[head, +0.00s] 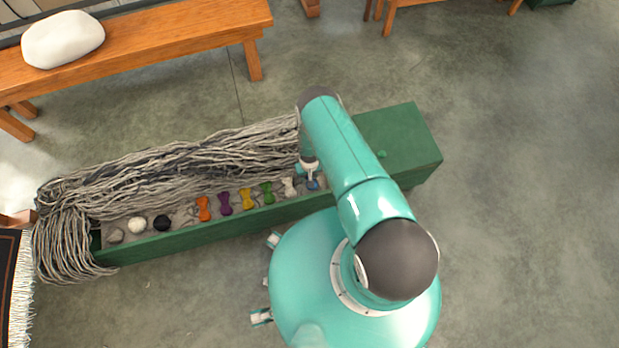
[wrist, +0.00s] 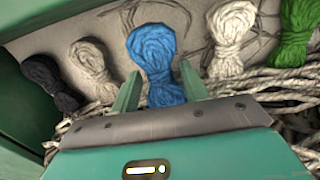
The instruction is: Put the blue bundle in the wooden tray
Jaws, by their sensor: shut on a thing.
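In the head view my gripper (head: 310,173) points down into the trough, and my arm hides part of that area. I cannot make out a wooden tray in either view.
White (head: 289,187), green (head: 267,192), yellow (head: 247,198), purple (head: 225,203) and orange (head: 203,208) bundles lie left of the blue one. Grey yarn (head: 200,160) drapes over the trough. A wooden bench (head: 170,30) stands behind.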

